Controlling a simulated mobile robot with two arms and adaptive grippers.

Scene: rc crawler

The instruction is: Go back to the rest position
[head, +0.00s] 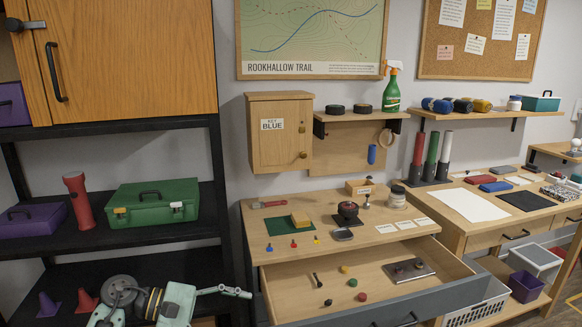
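My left arm comes in at the bottom left, in front of the black shelf (160,237). Its gripper (238,292) points right, beside the left side of the open drawer (458,275). The gripper is small and seen from the side, so I cannot tell whether its fingers are open or shut. No object shows in it. My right arm and gripper are not in view.
The workbench (262,212) holds a green mat (270,225), small coloured pegs and a dark round part (347,213). Its drawer sticks out with several knobs and a metal plate (408,270) inside. A green toolbox (152,203) stands on the shelf. A white basket (482,305) is at right.

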